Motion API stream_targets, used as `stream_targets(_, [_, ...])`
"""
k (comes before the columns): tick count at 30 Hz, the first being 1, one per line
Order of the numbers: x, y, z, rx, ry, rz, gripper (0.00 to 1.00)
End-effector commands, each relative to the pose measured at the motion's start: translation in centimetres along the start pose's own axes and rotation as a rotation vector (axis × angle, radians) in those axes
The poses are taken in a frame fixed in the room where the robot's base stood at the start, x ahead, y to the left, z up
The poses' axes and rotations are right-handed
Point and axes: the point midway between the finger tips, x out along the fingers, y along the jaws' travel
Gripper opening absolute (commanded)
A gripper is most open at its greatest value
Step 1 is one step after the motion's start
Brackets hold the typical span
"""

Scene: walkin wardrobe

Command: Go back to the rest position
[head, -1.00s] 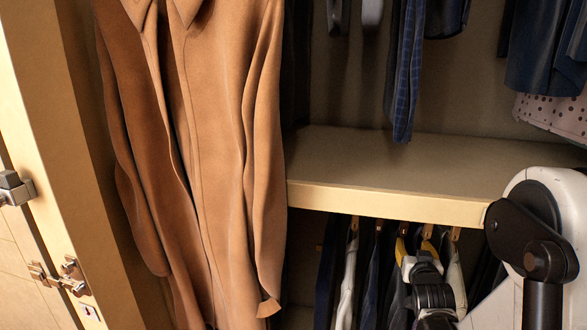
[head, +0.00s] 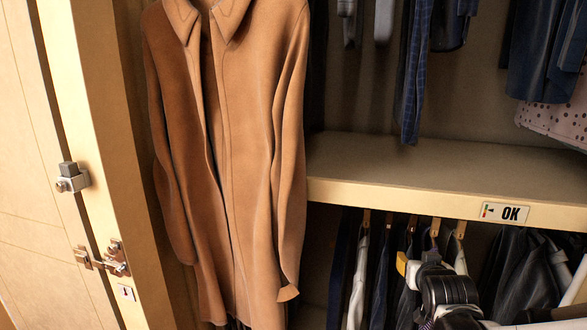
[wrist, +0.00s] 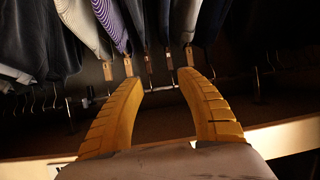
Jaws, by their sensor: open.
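My gripper (wrist: 163,108) shows in the wrist view as two yellow ribbed fingers spread apart, with nothing between them. Beyond the fingertips are hanger hooks and a row of hanging clothes (wrist: 190,25). In the head view, part of my arm and a bit of a yellow finger show at the lower right, in front of the clothes (head: 345,275) hanging below the shelf. The fingertips are hidden there.
A long brown coat (head: 235,150) hangs at the left. A door frame with a latch (head: 72,178) stands at far left.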

Motion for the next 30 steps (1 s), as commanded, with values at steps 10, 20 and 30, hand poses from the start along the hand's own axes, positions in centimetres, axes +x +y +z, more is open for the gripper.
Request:
stream_targets(10, [-14.3,-4.1,4.6,-0.065,-0.292,-0.094,0.44])
stream_targets(20, [-24.2,-5.4,11.3,-0.127,-0.496,-0.169,0.44])
stream_targets(30, [-25.3,-5.4,12.2,-0.135,-0.52,-0.178,0.44])
